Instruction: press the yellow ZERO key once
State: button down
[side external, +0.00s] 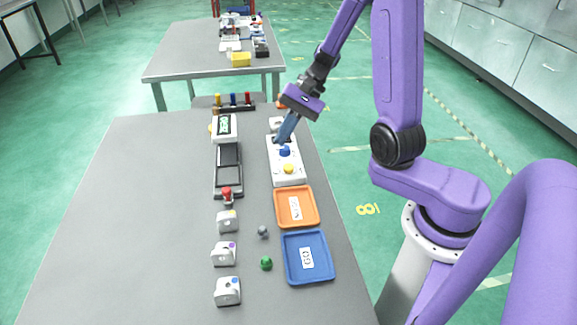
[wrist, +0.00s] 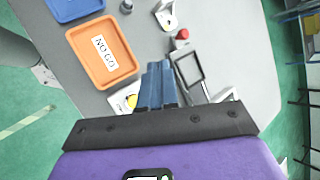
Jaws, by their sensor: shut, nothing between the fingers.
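The yellow key (side external: 289,168) is a round button near the front end of a white key box (side external: 287,180). A blue key (side external: 285,152) sits behind it on the same box. My gripper (side external: 281,142) is shut and empty, fingers pointing down over the far part of the box, beyond the blue key. I cannot tell whether the tips touch the box. In the wrist view my fingers (wrist: 158,68) cover much of the box. The yellow key (wrist: 132,100) shows partly at their left, and the blue key is hidden there.
An orange NO GO tray (side external: 280,208) and a blue GO tray (side external: 290,270) lie in front of the box. Left of it stand a display unit (side external: 224,128), a black frame (side external: 217,180) and a red knob (side external: 227,193). Several white castings (side external: 227,291) line the middle. The table's left is clear.

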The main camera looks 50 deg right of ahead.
aim_at(292, 165)
jog(key=shift+w+d+f+m+t, duration=0.1)
jog(key=shift+w+d+m+t, duration=0.1)
jog(key=shift+d+m+t, duration=0.5)
jog(key=shift+w+d+f+m+t, duration=0.15)
jog(key=shift+d+m+t, duration=0.3)
jog(key=shift+d+m, duration=0.45)
jog(key=shift+w+d+f+m+t, duration=0.1)
jog(key=shift+w+d+m+t, duration=0.1)
jog(key=shift+d+m+t, duration=0.6)
jog(key=shift+d+f+g, duration=0.1)
jog(key=shift+g, duration=0.25)
jog(key=shift+f, duration=4.3)
jog(key=shift+f, duration=0.2)
jog(key=shift+f, duration=0.25)
jog(key=shift+f, duration=0.45)
jog(key=shift+r, duration=0.9)
